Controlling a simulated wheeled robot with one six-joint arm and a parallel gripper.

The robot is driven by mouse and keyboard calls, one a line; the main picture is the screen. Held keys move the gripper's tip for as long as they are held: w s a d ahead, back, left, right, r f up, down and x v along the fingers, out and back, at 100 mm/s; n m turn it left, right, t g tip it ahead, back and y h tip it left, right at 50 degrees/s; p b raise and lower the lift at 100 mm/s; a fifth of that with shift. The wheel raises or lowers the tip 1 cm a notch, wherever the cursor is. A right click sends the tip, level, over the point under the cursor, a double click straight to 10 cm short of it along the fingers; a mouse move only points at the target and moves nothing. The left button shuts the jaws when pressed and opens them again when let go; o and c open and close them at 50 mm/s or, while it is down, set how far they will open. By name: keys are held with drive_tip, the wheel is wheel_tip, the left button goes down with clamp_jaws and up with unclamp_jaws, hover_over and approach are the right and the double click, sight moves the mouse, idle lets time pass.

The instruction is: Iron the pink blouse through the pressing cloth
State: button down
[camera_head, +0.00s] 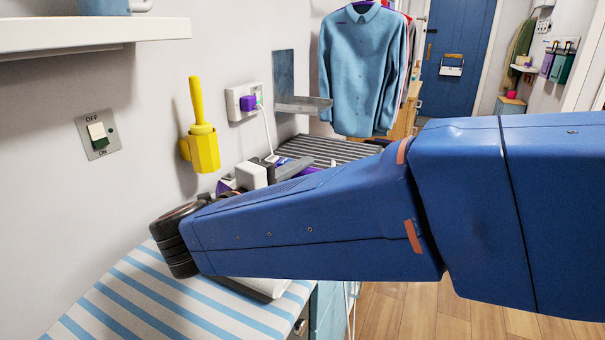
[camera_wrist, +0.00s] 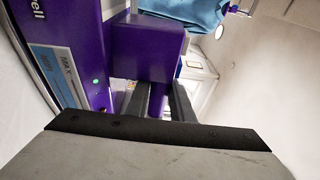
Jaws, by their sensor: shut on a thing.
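My gripper (camera_wrist: 160,98) is shut on a purple appliance (camera_wrist: 150,45), which fills the upper left of the wrist view. It has a printed label and a small green light, and looks like the iron, though its full shape is hidden. In the head view my gripper (camera_head: 294,168) shows only partly above my blue forearm, with bits of purple around it. The ironing board (camera_head: 130,312) has a blue and white striped cover, and a white thing (camera_head: 262,287) lies on it below my forearm. I cannot make out a pink blouse or pressing cloth on the visible part.
A dark ribbed surface (camera_head: 335,150) lies beyond my gripper. A purple plug (camera_head: 248,103) with a pale cord sits in the wall socket. A yellow holder (camera_head: 203,152), a switch (camera_head: 97,134) and a shelf (camera_head: 95,32) are on the left wall. A blue shirt (camera_head: 362,70) hangs behind.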

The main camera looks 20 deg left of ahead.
drive_tip(key=shift+a, duration=0.3)
drive_tip(key=shift+s+d, duration=0.15)
drive_tip(key=shift+d, duration=1.1)
drive_tip(key=shift+s+d, duration=0.1)
drive_tip(key=shift+d, duration=1.15)
drive_tip(key=shift+r, duration=0.1)
drive_tip(key=shift+d, duration=0.4)
drive_tip(key=shift+s, duration=0.1)
